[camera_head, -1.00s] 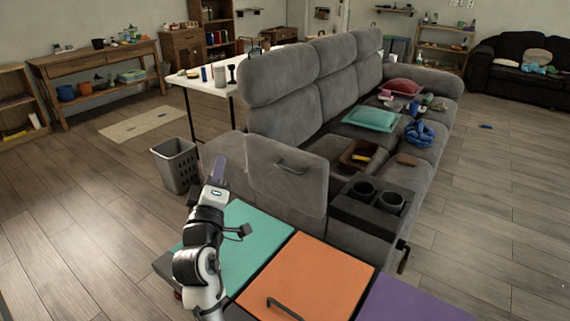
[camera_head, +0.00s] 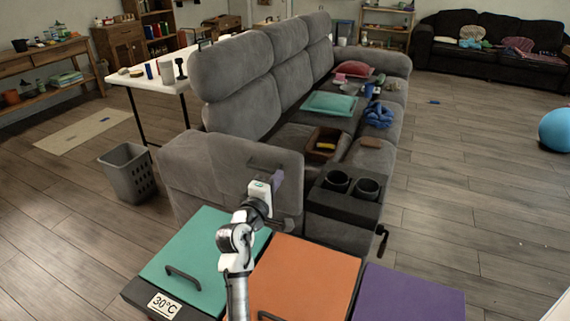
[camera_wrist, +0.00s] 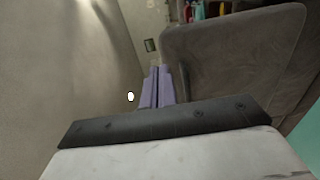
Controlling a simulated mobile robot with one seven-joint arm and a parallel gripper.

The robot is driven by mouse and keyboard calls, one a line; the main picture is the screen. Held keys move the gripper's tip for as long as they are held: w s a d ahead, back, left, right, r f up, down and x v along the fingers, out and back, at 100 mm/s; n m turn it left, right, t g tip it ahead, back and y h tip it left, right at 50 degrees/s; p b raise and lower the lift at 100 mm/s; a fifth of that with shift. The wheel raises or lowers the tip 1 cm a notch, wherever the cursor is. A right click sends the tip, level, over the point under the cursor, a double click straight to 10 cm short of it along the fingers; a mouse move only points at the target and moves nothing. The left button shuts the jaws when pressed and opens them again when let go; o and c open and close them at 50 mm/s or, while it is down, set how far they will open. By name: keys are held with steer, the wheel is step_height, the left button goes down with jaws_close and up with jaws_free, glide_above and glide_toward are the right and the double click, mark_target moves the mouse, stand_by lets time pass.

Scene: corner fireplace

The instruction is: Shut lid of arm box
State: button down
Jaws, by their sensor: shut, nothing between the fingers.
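The near arm of the grey sofa (camera_head: 190,165) has a grey lid panel (camera_head: 289,162) that hangs or stands upright at its right end, with a dark bar handle (camera_head: 262,163). I cannot see inside the arm box. My gripper (camera_head: 278,180) is shut and empty, its purple fingers overlapping the panel just below the handle in the head view. In the wrist view, the shut fingers (camera_wrist: 158,88) point away from the camera, and the grey panel (camera_wrist: 235,60) fills the right side, close beside them. Whether they touch it is unclear.
Cabinet tops in teal (camera_head: 190,255), orange (camera_head: 310,280) and purple (camera_head: 405,295) lie in front. A black cup holder (camera_head: 346,198) sits right of the panel. A grey basket (camera_head: 128,173) stands on the floor at left. Floor to the right is open.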

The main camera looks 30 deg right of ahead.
mark_target(290, 159)
steer(key=x, duration=0.6)
steer(key=shift+p, duration=0.4)
steer(key=shift+w+r, duration=0.1)
